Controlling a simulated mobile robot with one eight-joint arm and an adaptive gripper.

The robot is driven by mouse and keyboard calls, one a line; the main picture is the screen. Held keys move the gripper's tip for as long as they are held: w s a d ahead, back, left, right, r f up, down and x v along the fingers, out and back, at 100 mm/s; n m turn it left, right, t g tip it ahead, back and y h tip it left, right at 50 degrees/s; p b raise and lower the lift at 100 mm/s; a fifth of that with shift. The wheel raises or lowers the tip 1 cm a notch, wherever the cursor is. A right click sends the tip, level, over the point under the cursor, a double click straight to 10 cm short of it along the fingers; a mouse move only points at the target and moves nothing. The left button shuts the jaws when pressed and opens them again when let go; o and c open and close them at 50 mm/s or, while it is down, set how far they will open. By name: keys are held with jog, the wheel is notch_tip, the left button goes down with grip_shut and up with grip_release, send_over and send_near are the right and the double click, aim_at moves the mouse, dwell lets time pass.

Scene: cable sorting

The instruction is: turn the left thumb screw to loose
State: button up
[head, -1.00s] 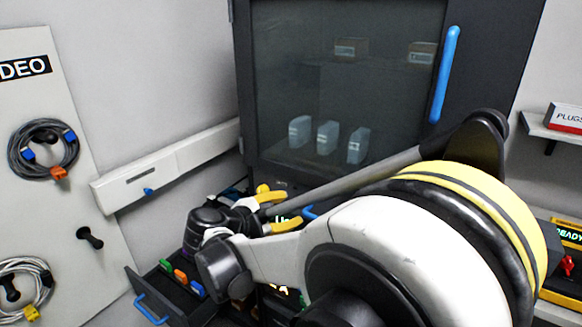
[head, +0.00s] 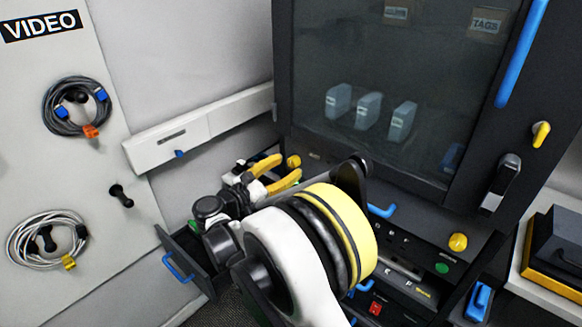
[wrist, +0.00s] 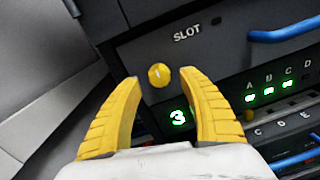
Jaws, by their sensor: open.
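The left thumb screw is a round yellow knob (wrist: 159,75) on the dark panel under the word SLOT in the wrist view. In the head view it shows as a small yellow knob (head: 293,160) close to my fingertips. My gripper (wrist: 160,79) is open, with its two yellow fingers either side of the knob in the picture. I cannot tell whether the fingertips reach around it or stop short of it. In the head view my gripper (head: 291,167) points at the panel's left end. Another yellow knob (head: 458,242) sits at the panel's right end.
A green digit 3 (wrist: 178,117) glows below the screw. Blue handles (wrist: 285,31) stick out to the right. An open drawer (head: 188,262) juts out at lower left. A glass-fronted cabinet (head: 340,60) rises above the panel. Cables (head: 77,105) hang on the left board.

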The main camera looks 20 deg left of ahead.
jog(key=shift+x, duration=1.05)
jog(key=shift+c, duration=0.4)
grip_shut()
